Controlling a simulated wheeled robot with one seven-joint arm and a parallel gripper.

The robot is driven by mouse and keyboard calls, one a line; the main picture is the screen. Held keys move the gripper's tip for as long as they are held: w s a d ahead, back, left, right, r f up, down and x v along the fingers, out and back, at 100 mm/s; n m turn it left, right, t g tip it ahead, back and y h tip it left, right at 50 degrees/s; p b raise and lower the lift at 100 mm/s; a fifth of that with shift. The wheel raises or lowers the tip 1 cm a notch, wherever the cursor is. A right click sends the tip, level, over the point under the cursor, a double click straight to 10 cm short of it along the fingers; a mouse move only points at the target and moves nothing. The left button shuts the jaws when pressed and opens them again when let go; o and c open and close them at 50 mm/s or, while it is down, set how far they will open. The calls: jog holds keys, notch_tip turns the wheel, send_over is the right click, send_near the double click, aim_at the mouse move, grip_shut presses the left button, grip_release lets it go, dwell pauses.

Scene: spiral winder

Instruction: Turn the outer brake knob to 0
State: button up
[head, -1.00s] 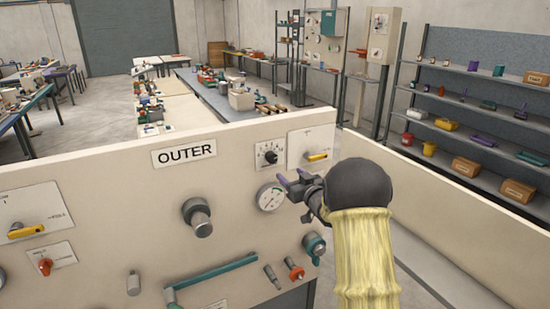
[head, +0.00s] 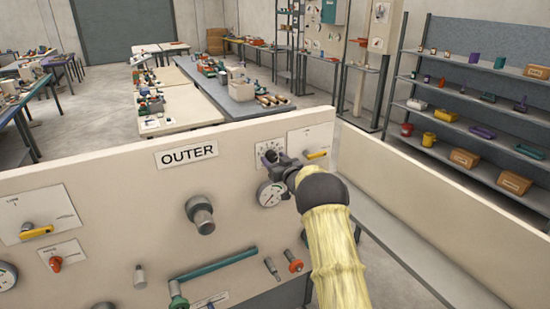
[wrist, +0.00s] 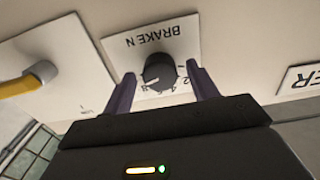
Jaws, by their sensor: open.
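The outer brake knob (wrist: 159,70) is a round black dial knob on a white plate (wrist: 125,45) marked BRAKE N, upside down in the wrist view. A white mark shows on the knob's lower left there; the setting is too small to read surely. My gripper (wrist: 160,74) is open, with one dark purple finger on each side of the knob. I cannot tell whether the fingers touch it. In the head view my gripper (head: 274,160) covers most of the knob, and the top of its plate shows. The OUTER label (head: 186,153) is left of it.
A pressure gauge (head: 270,194) sits just below my gripper. A yellow-handled switch (head: 316,155) is to the right. A large grey knob (head: 201,214) and a teal bar (head: 213,264) are on the same cream panel, lower left.

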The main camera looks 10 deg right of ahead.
jog(key=c, duration=1)
